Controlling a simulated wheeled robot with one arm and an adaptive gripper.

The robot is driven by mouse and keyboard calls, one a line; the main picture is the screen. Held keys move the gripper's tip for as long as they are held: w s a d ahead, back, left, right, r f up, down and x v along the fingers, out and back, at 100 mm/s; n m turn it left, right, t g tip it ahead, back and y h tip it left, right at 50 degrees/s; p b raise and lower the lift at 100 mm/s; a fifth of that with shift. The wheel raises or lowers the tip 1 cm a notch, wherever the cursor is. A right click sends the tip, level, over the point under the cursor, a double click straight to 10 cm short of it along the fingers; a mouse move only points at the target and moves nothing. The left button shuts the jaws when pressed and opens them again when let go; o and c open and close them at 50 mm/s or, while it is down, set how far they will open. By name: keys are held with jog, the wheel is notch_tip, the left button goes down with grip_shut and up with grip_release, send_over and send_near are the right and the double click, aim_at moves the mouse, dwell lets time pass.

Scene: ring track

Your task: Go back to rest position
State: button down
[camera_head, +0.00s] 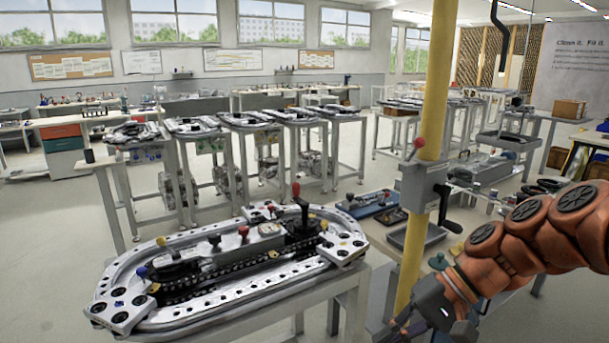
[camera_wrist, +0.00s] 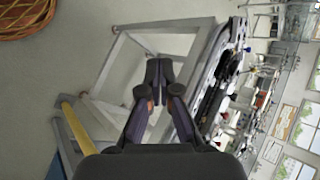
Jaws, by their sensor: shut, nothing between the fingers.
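My arm comes in from the right in the head view, its orange links bent down toward the yellow post. My gripper (camera_head: 402,326) is at the lower right there, partly cut off by the bottom edge. In the wrist view my gripper (camera_wrist: 158,68) points away from the camera with its fingers together and nothing between them. The ring track (camera_head: 225,265) lies on its metal stand to the left of my gripper, apart from it. The track's edge also shows in the wrist view (camera_wrist: 213,70), to the right of the fingers.
A yellow post (camera_head: 428,130) with a grey box (camera_head: 420,195) and lever stands close to my arm. Trays (camera_head: 415,235) lie behind the track. More tracks on stands (camera_head: 200,127) line the back. The floor at left (camera_head: 45,240) is clear.

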jog(key=s+d+f+n+h+p, duration=0.1)
jog(key=s+h, duration=0.3)
jog(key=s, duration=0.5)
jog(key=s+d+f+n+g+h+p, duration=0.1)
jog(key=s+d+f+h+p, duration=0.2)
jog(key=s, duration=0.6)
jog(key=shift+s+d+f+n+h, duration=0.4)
jog(key=shift+f+h, duration=0.25)
jog(key=shift+h, duration=0.55)
